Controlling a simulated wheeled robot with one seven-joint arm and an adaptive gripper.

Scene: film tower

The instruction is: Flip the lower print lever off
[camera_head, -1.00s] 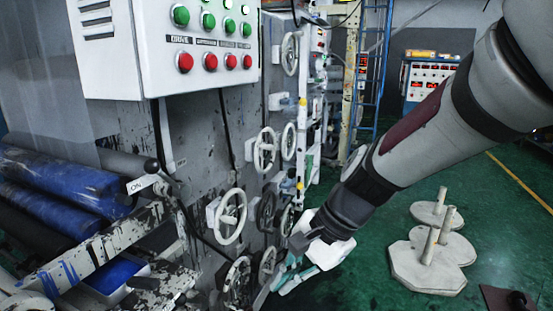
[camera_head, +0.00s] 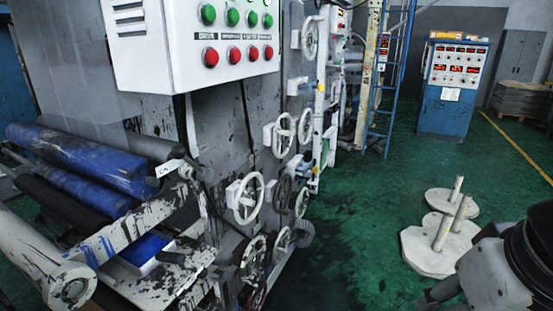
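A small white tag (camera_head: 171,168) that seems to read "ON" stands at the right end of the blue rollers (camera_head: 95,155). A dark-knobbed handle (camera_head: 179,151) is beside this tag; I cannot be sure that it is the lower print lever, and its setting is too small to tell. Part of my arm (camera_head: 497,272) shows at the bottom right, well apart from the machine. The fingertips of my gripper cannot be made out in this view.
A white control box (camera_head: 190,60) with green and red buttons overhangs the machine. Several handwheels (camera_head: 245,198) jut from its side. Pale discs with posts (camera_head: 440,238) stand on the green floor at the right. The floor between them and the machine is clear.

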